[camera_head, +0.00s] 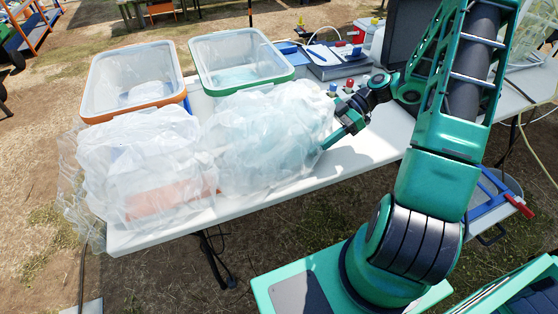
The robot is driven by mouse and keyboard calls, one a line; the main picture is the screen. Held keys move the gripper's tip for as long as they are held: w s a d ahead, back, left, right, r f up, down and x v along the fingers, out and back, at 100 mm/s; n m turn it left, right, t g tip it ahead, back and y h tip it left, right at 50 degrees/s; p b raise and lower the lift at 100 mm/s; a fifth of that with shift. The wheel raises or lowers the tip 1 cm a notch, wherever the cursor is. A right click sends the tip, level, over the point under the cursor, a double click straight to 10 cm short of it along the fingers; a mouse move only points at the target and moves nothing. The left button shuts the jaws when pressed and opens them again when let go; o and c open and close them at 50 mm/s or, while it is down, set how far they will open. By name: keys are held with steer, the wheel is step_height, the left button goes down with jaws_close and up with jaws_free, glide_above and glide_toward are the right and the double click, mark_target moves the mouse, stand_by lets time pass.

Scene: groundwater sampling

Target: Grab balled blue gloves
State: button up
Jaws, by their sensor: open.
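I cannot clearly make out balled blue gloves. The nearer right clear plastic bag (255,140) has a pale blue-green tint inside, but its folds blur whatever it holds. My gripper (328,142) is open at this bag's right side, with its fingertips against or just inside the plastic; I cannot tell which. Nothing is visibly held between the fingers. A second clear bag (140,150) stands to the left, with an orange patch low in it.
An orange-rimmed bin (133,48) and a green-rimmed bin (235,35) stand behind the bags on the white table (330,165). The front right tabletop is clear.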

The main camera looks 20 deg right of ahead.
mark_target(286, 155)
steer(key=shift+w+d+f+n+y, duration=0.25)
steer(key=shift+n+y, duration=0.45)
steer(key=shift+a+f, duration=0.1)
steer(key=shift+a, duration=0.15)
steer(key=shift+t, duration=0.3)
steer(key=x, duration=1)
steer(key=shift+w+a, duration=0.15)
steer(key=shift+w, duration=0.05)
steer(key=c, duration=1.1)
